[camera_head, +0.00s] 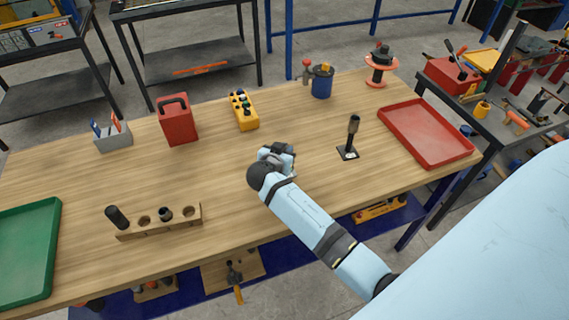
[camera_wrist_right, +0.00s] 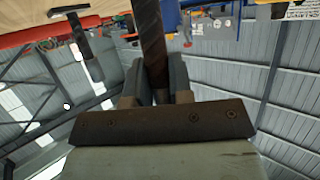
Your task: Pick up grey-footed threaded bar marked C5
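My right gripper (camera_head: 277,152) is over the middle of the wooden table, its fingers mostly hidden by my wrist in the head view. In the right wrist view its fingers (camera_wrist_right: 154,80) are closed on both sides of a dark ribbed bar (camera_wrist_right: 151,35). The bar's foot and any C5 mark are out of sight. Another dark bar (camera_head: 353,130) stands upright on a square dark foot to the right of the gripper; it also shows in the wrist view (camera_wrist_right: 84,40). Its small label is unreadable. My left gripper is not in view.
A wooden rack (camera_head: 160,228) with round holes and dark bars stands at front left. A green tray (camera_head: 28,250) is at far left and a red tray (camera_head: 427,133) at right. A red case (camera_head: 177,122), yellow block (camera_head: 243,112) and blue pot (camera_head: 321,82) stand behind.

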